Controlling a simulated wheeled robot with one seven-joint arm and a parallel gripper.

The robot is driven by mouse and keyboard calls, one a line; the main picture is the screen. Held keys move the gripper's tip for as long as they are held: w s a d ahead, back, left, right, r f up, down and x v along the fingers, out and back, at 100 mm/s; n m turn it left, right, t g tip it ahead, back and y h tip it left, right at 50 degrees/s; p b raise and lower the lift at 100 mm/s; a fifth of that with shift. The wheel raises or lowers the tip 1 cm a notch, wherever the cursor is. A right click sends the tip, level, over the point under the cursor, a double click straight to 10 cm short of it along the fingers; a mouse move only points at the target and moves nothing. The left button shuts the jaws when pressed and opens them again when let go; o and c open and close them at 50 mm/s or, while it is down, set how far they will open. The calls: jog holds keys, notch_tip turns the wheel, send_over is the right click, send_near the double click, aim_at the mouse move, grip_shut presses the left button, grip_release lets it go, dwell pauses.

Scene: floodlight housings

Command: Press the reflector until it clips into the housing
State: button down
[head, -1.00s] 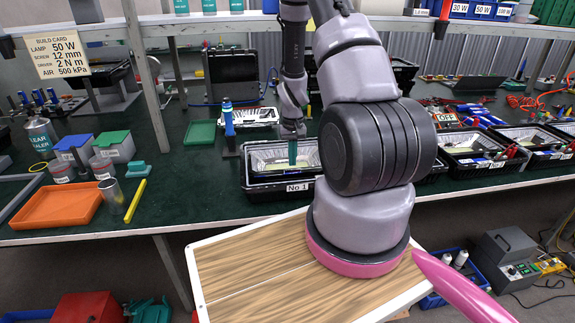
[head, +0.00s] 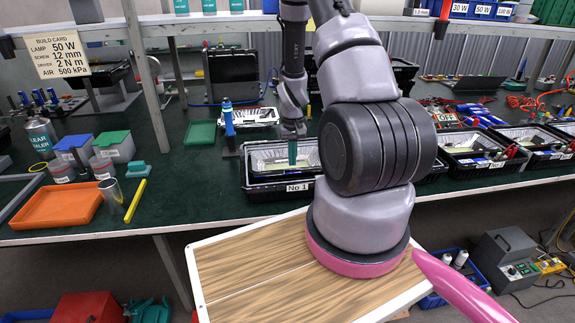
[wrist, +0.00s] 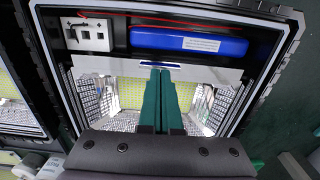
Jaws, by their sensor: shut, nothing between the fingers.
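The No 1 housing (head: 263,191) is an open black box on the green bench, partly hidden by my arm in the head view. The silver reflector (head: 265,157) lies inside it, with a yellow-green panel at its middle. In the wrist view the reflector (wrist: 213,88) fills the lower part of the housing (wrist: 262,85). My gripper (head: 292,162) points straight down over the reflector with its teal fingers together and empty. In the wrist view the fingertips (wrist: 160,70) overlap the reflector's edge near a white strip. I cannot tell whether they touch it.
Inside the housing, a blue battery-like part (wrist: 188,42) and a white terminal block (wrist: 88,35) sit beside the reflector. Another reflector (head: 255,115) lies behind. An orange tray (head: 60,205) is at the left.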

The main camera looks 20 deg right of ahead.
jog(key=shift+f, duration=0.9)
dwell(2.3)
jog(key=shift+r, duration=0.1)
jog(key=shift+r, duration=3.45)
jog(key=s+a+r+t, duration=0.2)
jog(key=a+r, duration=0.1)
jog(key=r, duration=0.9)
jog(key=s+a+r+t, duration=0.1)
jog(key=a+r, duration=0.3)
jog(key=r, duration=0.8)
jog(key=s+a+r+t+y, duration=0.1)
jog(key=s+a+r+t, duration=0.1)
jog(key=s+r, duration=0.5)
jog(key=s+a+r+m+t+y, duration=0.1)
jog(key=s+a+r+t, duration=0.1)
jog(key=s+a+r, duration=0.2)
jog(key=s+r, duration=0.3)
jog(key=s, duration=0.2)
jog(key=shift+s+a+r, duration=0.15)
jog(key=shift+s+r, duration=0.05)
jog(key=shift+s, duration=0.1)
